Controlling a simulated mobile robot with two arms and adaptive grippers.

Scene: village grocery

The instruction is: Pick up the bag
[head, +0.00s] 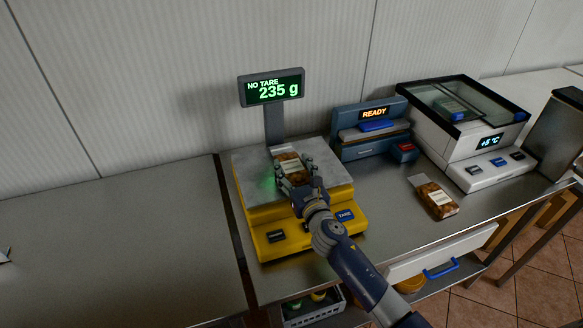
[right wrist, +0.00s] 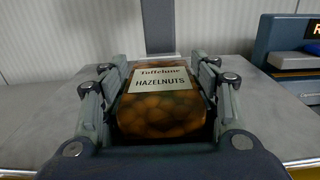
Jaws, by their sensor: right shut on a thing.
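The bag of hazelnuts (head: 290,168) is on the metal plate of the yellow scale (head: 262,240). It is a clear bag of brown nuts with a pale label reading "HAZELNUTS" in the right wrist view (right wrist: 158,112). My right gripper (head: 294,176) is shut on this bag, with a finger on each side of it. The scale's display (head: 272,87) reads "NO TARE 235 g". A second, similar bag (head: 436,200) lies on the counter to the right, apart from the gripper.
A blue sealing device (head: 371,130) showing "READY" stands behind right of the scale. A white glass-topped unit (head: 470,130) stands further right. The counter (head: 110,245) left of the scale is mostly clear. A crate (head: 314,308) sits below the counter.

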